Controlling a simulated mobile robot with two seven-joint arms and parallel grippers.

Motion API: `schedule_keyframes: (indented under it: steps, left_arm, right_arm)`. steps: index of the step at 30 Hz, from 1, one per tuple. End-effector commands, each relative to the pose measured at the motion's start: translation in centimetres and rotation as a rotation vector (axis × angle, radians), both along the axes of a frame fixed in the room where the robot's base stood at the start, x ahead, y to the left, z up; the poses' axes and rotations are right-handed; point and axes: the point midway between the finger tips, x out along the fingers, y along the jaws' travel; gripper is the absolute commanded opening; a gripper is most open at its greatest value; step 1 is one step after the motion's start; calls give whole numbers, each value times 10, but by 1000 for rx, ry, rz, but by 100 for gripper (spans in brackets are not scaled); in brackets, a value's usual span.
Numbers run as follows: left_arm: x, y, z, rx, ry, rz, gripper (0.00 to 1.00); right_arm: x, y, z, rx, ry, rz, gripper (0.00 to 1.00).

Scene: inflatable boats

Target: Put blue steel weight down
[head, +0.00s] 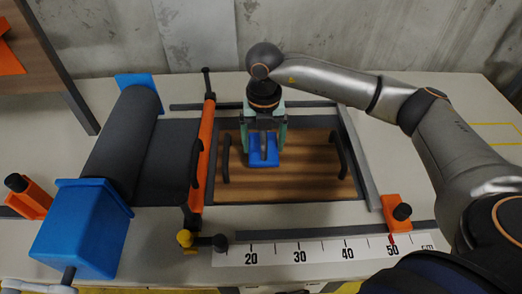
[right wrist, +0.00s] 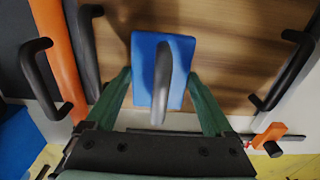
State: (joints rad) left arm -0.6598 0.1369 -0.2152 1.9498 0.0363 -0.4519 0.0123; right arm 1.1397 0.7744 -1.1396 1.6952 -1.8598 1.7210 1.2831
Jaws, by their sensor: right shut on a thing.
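The blue steel weight (head: 262,162) is a blue block with a grey upright handle. It is at the wooden board (head: 310,180), near the middle of the head view. My right gripper (head: 265,143) comes down over it from above, shut on the weight. In the right wrist view, the weight (right wrist: 145,60) sits between the two green fingers (right wrist: 163,98), with its handle toward the camera. I cannot tell whether its underside touches the board. My left gripper is not in view.
The board has black handles (head: 225,158) at both sides. An orange bar (head: 203,155) stands left of it, beside a dark roll (head: 123,140) with a blue housing (head: 80,230). A ruler strip (head: 325,250) and an orange clamp (head: 393,212) lie in front. Bare board surrounds the weight.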

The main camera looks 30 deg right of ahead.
Motion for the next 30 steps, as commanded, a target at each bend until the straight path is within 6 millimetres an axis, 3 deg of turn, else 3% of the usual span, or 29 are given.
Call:
schedule_keyframes:
  steps: [7, 14, 26, 27, 30]
  left_arm:
    - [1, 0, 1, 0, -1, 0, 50]
    - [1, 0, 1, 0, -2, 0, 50]
    - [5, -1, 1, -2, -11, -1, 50]
    - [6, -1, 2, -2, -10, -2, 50]
    - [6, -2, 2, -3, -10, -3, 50]
  right_arm:
    - [9, 3, -9, 1, -3, 0, 0]
    - [9, 3, -37, 1, -3, 1, 0]
    - [9, 3, -42, 1, -4, 1, 0]
    - [8, 3, -44, -1, 0, 1, 90]
    - [7, 3, -43, 0, 1, 1, 100]
